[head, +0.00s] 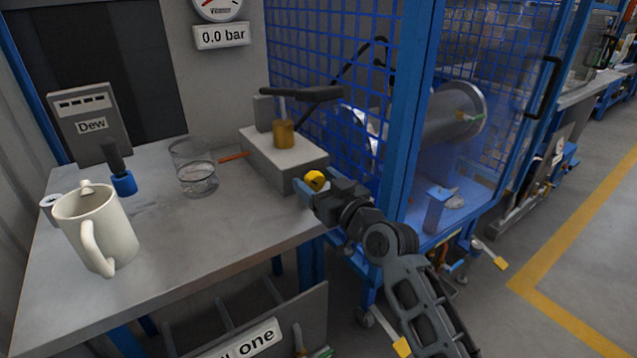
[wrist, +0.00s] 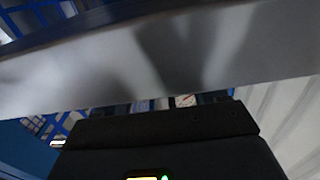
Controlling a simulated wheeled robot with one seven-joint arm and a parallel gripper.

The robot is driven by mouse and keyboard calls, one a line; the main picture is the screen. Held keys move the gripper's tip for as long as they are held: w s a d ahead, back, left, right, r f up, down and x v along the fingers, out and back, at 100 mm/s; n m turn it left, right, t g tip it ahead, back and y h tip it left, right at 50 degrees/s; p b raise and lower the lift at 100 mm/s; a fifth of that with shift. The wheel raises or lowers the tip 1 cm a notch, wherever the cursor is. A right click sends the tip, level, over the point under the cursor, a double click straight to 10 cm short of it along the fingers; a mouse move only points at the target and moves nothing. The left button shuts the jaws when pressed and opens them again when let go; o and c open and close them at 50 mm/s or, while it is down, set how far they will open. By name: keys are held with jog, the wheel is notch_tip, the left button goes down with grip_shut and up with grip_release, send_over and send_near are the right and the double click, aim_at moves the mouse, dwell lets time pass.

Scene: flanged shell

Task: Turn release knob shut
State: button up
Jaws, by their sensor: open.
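The release knob (head: 316,180) is a small yellow knob on the front right end of the grey hand pump block (head: 285,158). My gripper (head: 308,190) is at the knob in the head view, reaching in from the right, with its jaws open. The knob is partly hidden by the gripper, and I cannot tell whether they touch. In the wrist view a dark part of my gripper (wrist: 160,128) fills the bottom, below a blurred grey surface (wrist: 200,50). The knob cannot be made out there. The gauge readout (head: 222,36) shows 0.0 bar.
On the grey table (head: 150,290) stand a white mug (head: 97,228), a glass of water (head: 195,170), a blue-based tool (head: 122,178) and a "Dew" box (head: 90,125). The pump's black handle (head: 302,93) is above the block. A blue mesh cage (head: 405,110) stands close right.

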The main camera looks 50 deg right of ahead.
jog(key=shift+c, duration=0.3)
jog(key=c, duration=1)
jog(key=shift+d+r+m+p, duration=0.1)
jog(key=shift+m+p, duration=0.4)
jog(key=shift+m, duration=1)
jog(key=o, duration=1.1)
jog(key=shift+c, duration=0.2)
jog(key=shift+s, duration=0.1)
